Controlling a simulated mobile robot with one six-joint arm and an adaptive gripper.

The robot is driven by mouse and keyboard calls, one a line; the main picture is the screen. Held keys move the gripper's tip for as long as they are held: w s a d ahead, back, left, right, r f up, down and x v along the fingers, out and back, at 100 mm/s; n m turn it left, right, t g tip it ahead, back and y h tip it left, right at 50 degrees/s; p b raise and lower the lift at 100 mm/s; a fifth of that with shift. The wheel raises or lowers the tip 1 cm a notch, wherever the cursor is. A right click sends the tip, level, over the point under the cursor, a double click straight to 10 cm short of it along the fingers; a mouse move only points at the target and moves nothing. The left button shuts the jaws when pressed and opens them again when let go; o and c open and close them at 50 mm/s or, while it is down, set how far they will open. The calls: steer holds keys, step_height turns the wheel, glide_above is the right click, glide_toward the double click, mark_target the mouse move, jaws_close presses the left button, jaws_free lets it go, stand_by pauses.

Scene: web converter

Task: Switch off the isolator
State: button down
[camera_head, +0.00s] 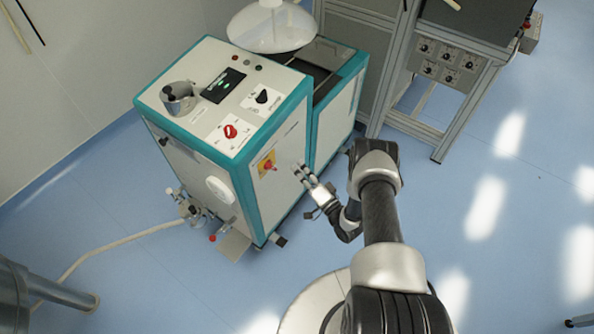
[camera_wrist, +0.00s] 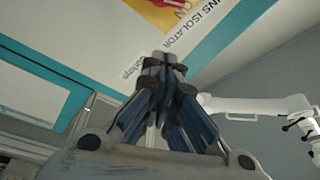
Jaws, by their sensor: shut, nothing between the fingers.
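The isolator (camera_head: 267,166) is a red rotary knob on a yellow plate, on the side face of the white and teal machine (camera_head: 290,140). In the wrist view, part of its yellow plate (camera_wrist: 150,12) shows at the top edge, beside a label partly reading "ISOLATOR". The angle of the knob is too small to tell. My gripper (camera_head: 304,174) is shut and empty, in front of that side face and to the right of the isolator, apart from the knob. Its closed fingertips (camera_wrist: 165,58) show in the wrist view below the label.
On the machine's sloped top are a red knob (camera_head: 230,131), a black knob (camera_head: 262,97) and a small display (camera_head: 223,85). A metal-framed cabinet with a knob panel (camera_head: 447,63) stands at the back right. A hose (camera_head: 125,240) crosses the floor at left.

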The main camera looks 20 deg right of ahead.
mark_target(272, 167)
steer(key=b+x, duration=0.1)
steer(key=x, duration=0.6)
steer(key=shift+w+a+b, duration=0.2)
steer(key=shift+w+b, duration=0.1)
steer(key=shift+s+a+f, duration=0.6)
steer(key=shift+a+f, duration=0.05)
steer(key=shift+a, duration=0.2)
steer(key=shift+s+a+f+b, duration=0.3)
steer(key=shift+s+a, duration=0.1)
steer(key=shift+a, duration=0.1)
